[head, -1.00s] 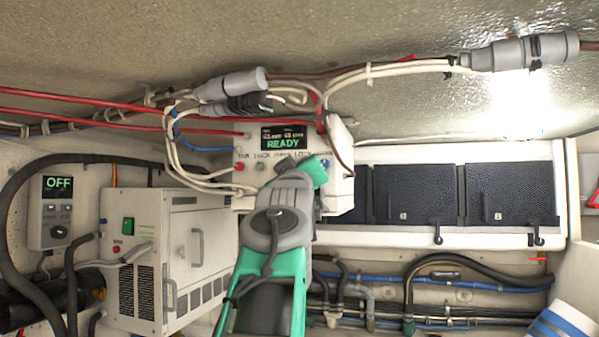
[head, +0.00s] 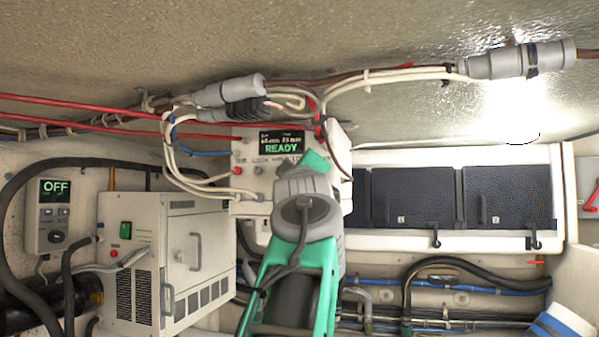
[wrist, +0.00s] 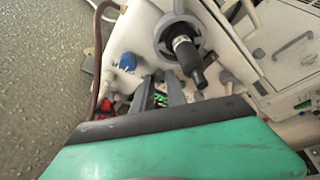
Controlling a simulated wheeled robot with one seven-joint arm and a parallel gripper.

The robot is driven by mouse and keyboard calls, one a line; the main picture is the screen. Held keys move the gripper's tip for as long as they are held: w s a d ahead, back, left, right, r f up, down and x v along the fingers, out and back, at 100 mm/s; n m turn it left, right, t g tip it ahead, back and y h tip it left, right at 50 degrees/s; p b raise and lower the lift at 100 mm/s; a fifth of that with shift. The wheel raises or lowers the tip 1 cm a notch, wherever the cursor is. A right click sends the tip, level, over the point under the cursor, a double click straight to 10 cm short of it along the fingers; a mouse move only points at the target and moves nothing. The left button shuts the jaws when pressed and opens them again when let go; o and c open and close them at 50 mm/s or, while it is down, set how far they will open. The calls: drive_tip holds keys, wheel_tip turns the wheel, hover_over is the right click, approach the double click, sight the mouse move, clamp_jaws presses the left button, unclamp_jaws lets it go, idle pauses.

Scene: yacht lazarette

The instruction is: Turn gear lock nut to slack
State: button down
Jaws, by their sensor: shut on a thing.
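The white control box (head: 250,178) in the head view has a display (head: 282,143) reading READY and a row of knobs, partly covered by my arm. In the wrist view, a grey ring around a dark shaft (wrist: 187,55) stands on the box face; it looks like the gear lock nut (wrist: 163,50). My gripper (wrist: 160,80) is at the ring's lower edge, its two grey fingers close together. It is shut on what seems to be the nut; the exact contact is hard to see. A blue knob (wrist: 127,62) is left of the fingers.
White cables (head: 180,165) loop down the box's left side. A white cabinet (head: 175,260) stands lower left, beside a panel (head: 50,215) reading OFF. Black locker doors (head: 415,197) are at right. Pipes and hoses (head: 450,285) run below them.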

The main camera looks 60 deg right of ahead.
drive_tip(key=c, duration=1.3)
unclamp_jaws()
drive_tip(key=shift+c, duration=0.2)
drive_tip(key=b+v, duration=0.3)
drive_tip(key=v, duration=0.4)
drive_tip(key=shift+s+a, duration=0.15)
drive_tip(key=shift+a, duration=0.2)
drive_tip(key=shift+f, duration=0.1)
